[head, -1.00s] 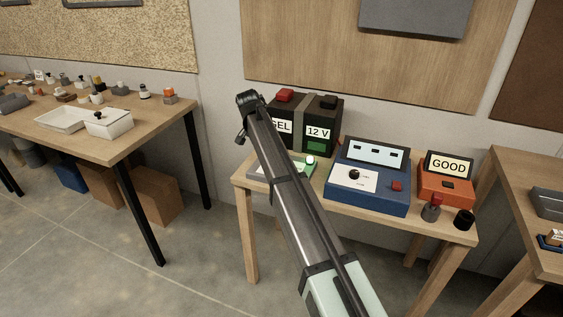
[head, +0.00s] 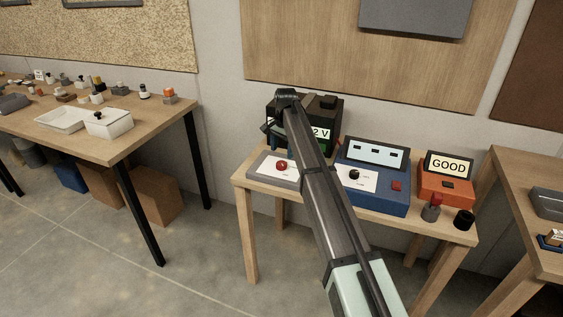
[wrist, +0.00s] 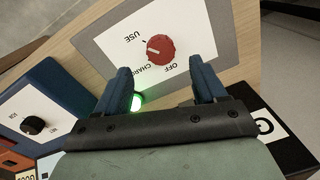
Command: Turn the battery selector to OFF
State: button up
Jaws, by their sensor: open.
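The battery selector is a red round knob (wrist: 160,49) on a white label marked USE, CHARGE and OFF. Its white pointer mark faces left in the wrist view, away from OFF; I cannot tell its exact setting. In the head view the red knob (head: 281,166) sits on a low grey box (head: 262,171) at the table's left end. My gripper (wrist: 160,68) is open, its two blue fingers apart and empty. The fingertips appear just short of the knob, one toward each side; I see no contact. In the head view my arm hides most of the gripper.
A black battery (head: 329,112) stands behind the selector box. A blue unit (head: 372,198) with a black knob is to its right, then an orange GOOD meter (head: 445,188). A green light (wrist: 136,102) glows beside the left finger. The floor in front is clear.

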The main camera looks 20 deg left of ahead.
aim_at(281, 163)
jog(key=shift+a+f, duration=0.2)
jog(key=shift+f, duration=2.9)
jog(key=c, duration=1.1)
jog(key=shift+o, duration=0.2)
